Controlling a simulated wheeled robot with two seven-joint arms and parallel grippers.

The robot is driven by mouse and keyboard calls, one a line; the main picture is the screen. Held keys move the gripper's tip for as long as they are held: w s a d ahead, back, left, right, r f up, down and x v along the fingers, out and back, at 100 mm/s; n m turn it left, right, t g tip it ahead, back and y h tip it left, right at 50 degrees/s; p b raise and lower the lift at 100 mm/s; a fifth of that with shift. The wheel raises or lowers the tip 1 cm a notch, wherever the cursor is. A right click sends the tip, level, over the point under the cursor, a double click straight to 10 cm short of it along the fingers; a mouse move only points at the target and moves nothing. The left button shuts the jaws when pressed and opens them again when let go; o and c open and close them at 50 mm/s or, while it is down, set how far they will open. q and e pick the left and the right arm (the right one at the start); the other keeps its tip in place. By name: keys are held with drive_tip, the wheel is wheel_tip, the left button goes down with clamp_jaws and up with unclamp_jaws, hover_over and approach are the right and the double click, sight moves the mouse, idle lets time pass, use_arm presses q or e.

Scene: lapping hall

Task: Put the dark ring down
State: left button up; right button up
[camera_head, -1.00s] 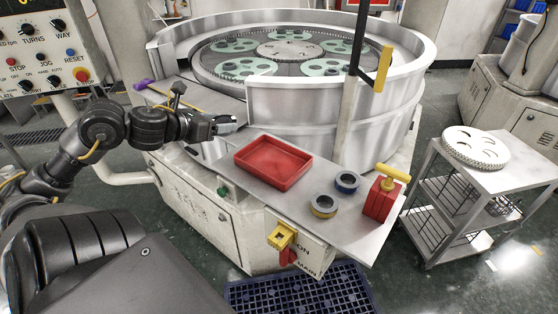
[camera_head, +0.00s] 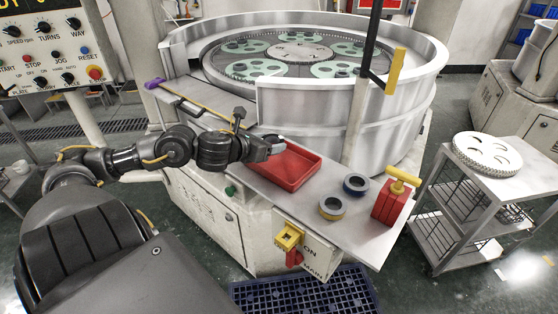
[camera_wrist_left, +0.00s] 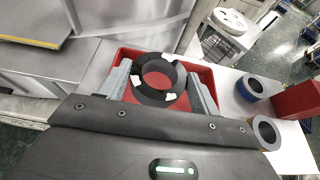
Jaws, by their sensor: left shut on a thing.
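The dark ring (camera_wrist_left: 149,96) shows in the left wrist view, with a few pale patches on it. My left gripper (camera_wrist_left: 160,85) is shut on it, one finger at each side. Ring and fingers are in front of the red tray (camera_wrist_left: 208,75), whose red floor shows through the ring's hole. In the head view my left gripper (camera_head: 275,147) is at the back left corner of the red tray (camera_head: 290,184). The ring cannot be made out there, and the gap between ring and tray floor cannot be told. My right gripper is not in view.
On the grey shelf (camera_head: 300,214), right of the tray, lie a blue-banded ring (camera_head: 356,191) and a yellow-banded ring (camera_head: 332,215). A red block with a yellow handle (camera_head: 390,205) stands beyond them. The big round machine (camera_head: 300,110) borders the back.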

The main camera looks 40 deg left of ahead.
sight(278, 167)
use_arm(q)
drive_tip(key=shift+w+d+f, duration=0.4)
drive_tip(key=shift+f, duration=0.2)
drive_tip(key=shift+w+d+f, duration=0.35)
drive_tip(key=shift+w+f, duration=0.05)
drive_tip(key=shift+f, duration=0.15)
drive_tip(key=shift+w+d+f, duration=0.1)
drive_tip(key=shift+d+f, duration=0.1)
drive_tip(key=shift+f, duration=0.05)
wheel_tip(278, 167, down, 3)
drive_tip(key=shift+w+d+f+p, duration=0.1)
drive_tip(key=shift+p, duration=0.25)
drive_tip(key=shift+f, duration=0.2)
drive_tip(key=o, duration=1.1)
drive_tip(key=shift+r, duration=0.1)
